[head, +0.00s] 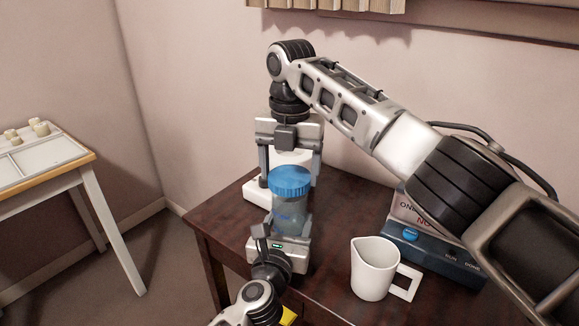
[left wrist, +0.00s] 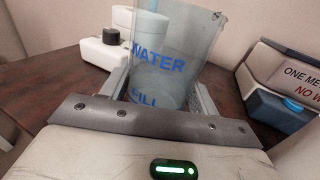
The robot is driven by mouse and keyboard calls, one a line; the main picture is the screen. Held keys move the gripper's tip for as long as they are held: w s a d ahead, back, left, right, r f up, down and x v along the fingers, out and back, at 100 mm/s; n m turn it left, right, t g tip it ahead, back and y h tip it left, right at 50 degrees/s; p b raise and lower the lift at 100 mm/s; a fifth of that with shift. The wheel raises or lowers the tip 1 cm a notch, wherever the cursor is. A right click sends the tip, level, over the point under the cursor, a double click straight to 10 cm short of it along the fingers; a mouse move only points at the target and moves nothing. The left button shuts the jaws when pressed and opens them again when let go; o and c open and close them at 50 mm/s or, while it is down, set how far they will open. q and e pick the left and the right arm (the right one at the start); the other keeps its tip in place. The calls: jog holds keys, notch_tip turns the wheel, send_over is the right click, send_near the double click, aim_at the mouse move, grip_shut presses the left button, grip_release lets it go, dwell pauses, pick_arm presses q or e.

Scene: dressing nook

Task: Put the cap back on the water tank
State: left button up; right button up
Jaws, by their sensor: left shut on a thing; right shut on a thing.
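The clear water tank (head: 292,218) stands upright over the dark table; its blue lettering shows in the left wrist view (left wrist: 158,62). My left gripper (head: 283,238) is shut on the tank's lower part, with a finger on each side. The ribbed blue cap (head: 291,180) is at the tank's top in the head view. My right gripper (head: 290,174) comes down from above and is shut on the cap, one finger at each side. Whether the cap is seated or just above the rim, I cannot tell. The cap is out of the left wrist view.
A white appliance (head: 257,192) stands behind the tank; its black knob (left wrist: 111,36) shows in the left wrist view. A white pitcher (head: 371,268) stands right of the tank. A blue-and-grey box (head: 432,252) with lettering is farther right. A white-topped side table (head: 45,160) is far left.

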jog(key=shift+f, duration=0.9)
jog(key=shift+f, duration=0.5)
